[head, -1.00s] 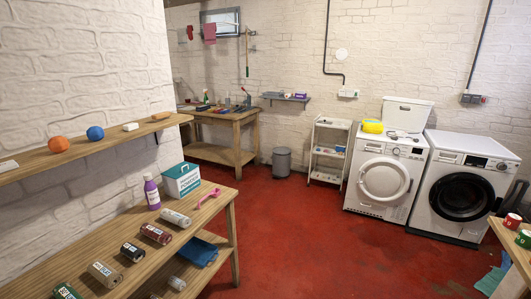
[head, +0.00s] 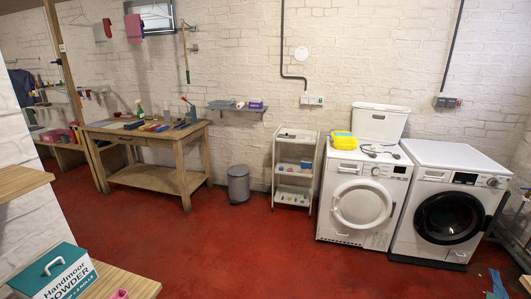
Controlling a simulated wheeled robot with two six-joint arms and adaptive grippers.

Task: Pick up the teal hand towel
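A teal cloth (head: 496,284) lies low at the right edge of the head view, on the red floor beside the machines. It is small and partly cut off by the frame, so I cannot tell for sure whether it is the hand towel. Neither of my grippers is in view.
A dryer (head: 362,200) and a front-loading washer (head: 447,205) stand along the back wall. A white shelf cart (head: 295,170), a grey bin (head: 238,184) and a wooden workbench (head: 155,150) stand left of them. A powder box (head: 62,278) is at front left. The central red floor is clear.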

